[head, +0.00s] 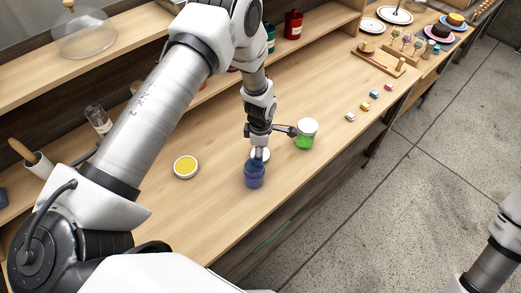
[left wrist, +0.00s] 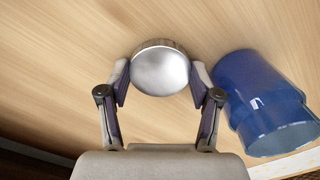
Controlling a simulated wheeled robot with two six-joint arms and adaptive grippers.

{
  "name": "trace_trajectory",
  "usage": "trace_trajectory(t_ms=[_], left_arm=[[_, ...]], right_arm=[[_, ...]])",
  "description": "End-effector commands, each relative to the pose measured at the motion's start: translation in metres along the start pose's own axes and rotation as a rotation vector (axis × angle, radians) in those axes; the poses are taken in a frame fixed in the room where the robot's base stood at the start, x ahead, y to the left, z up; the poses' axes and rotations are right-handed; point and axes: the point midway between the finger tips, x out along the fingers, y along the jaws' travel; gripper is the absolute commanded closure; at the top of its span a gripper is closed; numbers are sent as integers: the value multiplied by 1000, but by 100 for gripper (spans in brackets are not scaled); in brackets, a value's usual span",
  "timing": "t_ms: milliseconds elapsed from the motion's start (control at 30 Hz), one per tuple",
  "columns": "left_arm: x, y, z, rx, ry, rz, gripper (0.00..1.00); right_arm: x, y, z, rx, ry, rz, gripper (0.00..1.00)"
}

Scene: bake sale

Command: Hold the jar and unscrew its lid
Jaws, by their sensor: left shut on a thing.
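A blue jar (head: 254,176) stands on the wooden counter near its front edge. In the left wrist view the blue jar (left wrist: 262,100) is at the right, outside the fingers, and its end facing the camera looks open. My left gripper (head: 260,150) is shut on a round silvery-white lid (left wrist: 161,71), which sits between the two fingertips (left wrist: 157,85). In the head view the lid (head: 261,153) shows just behind the jar, partly hidden by the gripper. The lid is beside the jar, not on it. My right gripper is out of view; only part of that arm shows at lower right.
A green jar with a white lid (head: 307,131) stands close right of my left gripper. A shallow dish with yellow contents (head: 186,167) is to the left. Several small colored blocks (head: 364,107) lie farther right. A shelf (head: 195,97) runs along the back.

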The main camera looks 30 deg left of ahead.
Motion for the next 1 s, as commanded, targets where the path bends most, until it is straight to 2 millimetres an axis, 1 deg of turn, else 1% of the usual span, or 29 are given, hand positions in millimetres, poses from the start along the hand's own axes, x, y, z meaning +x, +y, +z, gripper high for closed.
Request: trace_trajectory(t_ms=[33, 67, 100, 367, 433, 500, 567, 667, 800, 900, 1000], left_arm=[[3, 0, 0, 0, 0, -1, 78], [2, 0, 0, 0, 0, 0, 29], [2, 0, 0, 0, 0, 0, 26], [1, 0, 0, 0, 0, 0, 26], [-3, 0, 0, 0, 0, 0, 26], [-8, 1, 0, 0, -1, 3, 26], [-18, 1, 0, 0, -1, 3, 26], [-41, 2, 1, 0, -2, 4, 26], [-78, 1, 0, 0, -2, 5, 26], [-100, 1, 0, 0, -2, 4, 26], [-115, 0, 0, 0, -1, 2, 26]], right_arm=[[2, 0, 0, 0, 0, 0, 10], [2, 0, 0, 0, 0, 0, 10], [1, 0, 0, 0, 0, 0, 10], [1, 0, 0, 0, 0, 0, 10], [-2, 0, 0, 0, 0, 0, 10], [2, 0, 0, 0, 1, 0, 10], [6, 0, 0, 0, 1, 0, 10], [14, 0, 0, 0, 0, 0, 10], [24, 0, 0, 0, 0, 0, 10], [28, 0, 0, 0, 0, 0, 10], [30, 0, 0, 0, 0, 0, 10]])
